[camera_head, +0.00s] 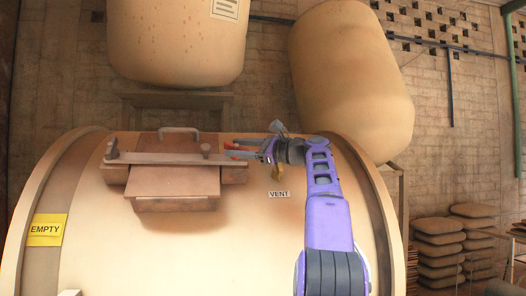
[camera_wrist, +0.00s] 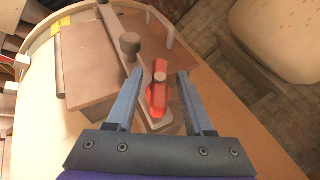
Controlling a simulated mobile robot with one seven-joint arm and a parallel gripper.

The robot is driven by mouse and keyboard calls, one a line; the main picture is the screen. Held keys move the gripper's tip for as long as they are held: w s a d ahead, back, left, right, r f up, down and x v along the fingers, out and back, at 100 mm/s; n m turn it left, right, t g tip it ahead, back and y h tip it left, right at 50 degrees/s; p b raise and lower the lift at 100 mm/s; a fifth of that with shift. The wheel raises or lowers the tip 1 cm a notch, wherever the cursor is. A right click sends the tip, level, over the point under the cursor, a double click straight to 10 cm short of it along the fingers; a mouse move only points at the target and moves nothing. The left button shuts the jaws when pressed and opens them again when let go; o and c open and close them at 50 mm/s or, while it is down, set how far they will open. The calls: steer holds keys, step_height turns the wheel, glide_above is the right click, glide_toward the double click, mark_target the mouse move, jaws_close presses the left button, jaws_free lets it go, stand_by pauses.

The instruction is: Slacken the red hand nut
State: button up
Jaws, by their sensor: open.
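The red hand nut (camera_wrist: 157,95) sits at the right end of a brown clamp bar (camera_wrist: 118,42), on a stud whose round grey top shows in its middle. In the head view the red hand nut (camera_head: 241,154) is partly hidden by my gripper (camera_head: 238,148), which reaches in from the right. In the wrist view my gripper (camera_wrist: 160,73) is open, with one blue-grey finger on each side of the nut. A gap shows on both sides, and the fingers do not seem to touch it.
The bar crosses a brown hatch (camera_head: 172,186) on a large cream vessel (camera_head: 120,255). A dark knob (camera_wrist: 130,44) stands on the bar beside the nut. A handle (camera_head: 178,130) rises behind. Labels read EMPTY (camera_head: 46,230) and VENT (camera_head: 279,194). Two tanks (camera_head: 352,80) stand behind.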

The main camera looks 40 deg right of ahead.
steer(key=b+v, duration=0.1)
steer(key=v, duration=1.5)
steer(key=shift+s, duration=0.2)
steer(key=shift+d, duration=0.1)
